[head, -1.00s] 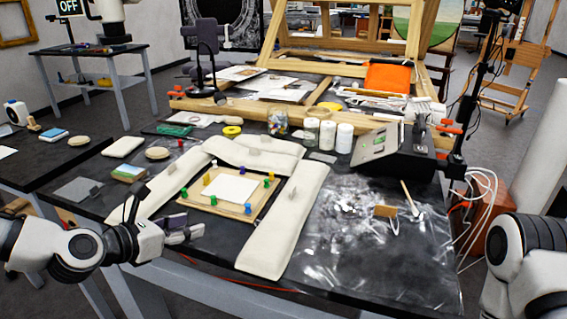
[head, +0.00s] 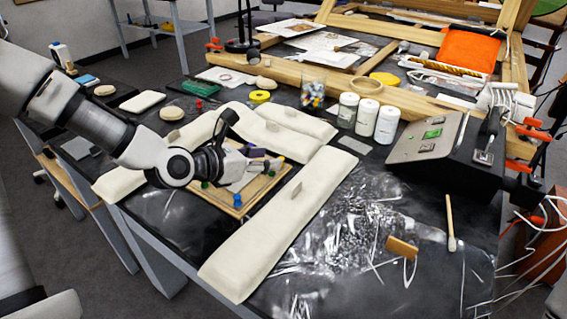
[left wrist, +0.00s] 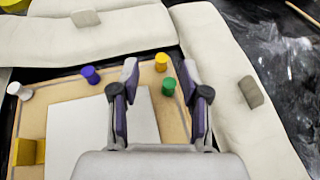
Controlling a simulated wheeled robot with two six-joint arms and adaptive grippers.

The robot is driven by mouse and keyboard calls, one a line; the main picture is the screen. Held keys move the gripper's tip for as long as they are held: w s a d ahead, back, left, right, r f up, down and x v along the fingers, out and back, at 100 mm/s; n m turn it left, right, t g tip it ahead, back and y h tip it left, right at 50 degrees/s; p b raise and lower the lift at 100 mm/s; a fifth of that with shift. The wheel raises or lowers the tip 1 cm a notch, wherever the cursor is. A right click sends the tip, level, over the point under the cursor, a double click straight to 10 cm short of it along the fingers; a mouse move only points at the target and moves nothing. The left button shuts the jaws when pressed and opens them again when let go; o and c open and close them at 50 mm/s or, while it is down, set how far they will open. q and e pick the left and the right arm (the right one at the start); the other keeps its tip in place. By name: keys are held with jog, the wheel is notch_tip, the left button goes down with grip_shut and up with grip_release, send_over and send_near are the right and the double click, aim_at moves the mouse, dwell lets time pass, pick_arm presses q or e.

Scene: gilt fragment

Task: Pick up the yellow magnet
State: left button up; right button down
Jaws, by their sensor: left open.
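A small yellow magnet (left wrist: 161,62), rather orange in tint, stands on the wooden board (left wrist: 65,110) in the left wrist view. It also shows near the board's right corner in the head view (head: 280,158). My left gripper (left wrist: 160,77) is open and empty, its fingertips over the board on either side of the line to this magnet. I cannot tell whether they reach its height. A green magnet (left wrist: 168,87) stands close by, between the fingers. A purple-blue magnet (left wrist: 90,75) and a white magnet (left wrist: 20,90) stand to the left. A blockier yellow piece (left wrist: 27,152) is at the left edge.
A white sheet (left wrist: 105,125) lies on the board. Long cream padded weights (head: 270,225) surround it, with small grey tabs on top. Behind are a glass jar (head: 313,88), white bottles (head: 367,117) and a grey device (head: 425,140). Crumpled foil covers the table's front right.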

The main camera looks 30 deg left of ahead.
aim_at(281, 157)
pick_arm(q)
jog(key=b+x, duration=0.1)
jog(key=x, duration=0.4)
jog(key=shift+d+f, duration=0.2)
jog(key=shift+f, duration=0.1)
jog(key=c, duration=0.8)
jog(key=shift+r, duration=0.2)
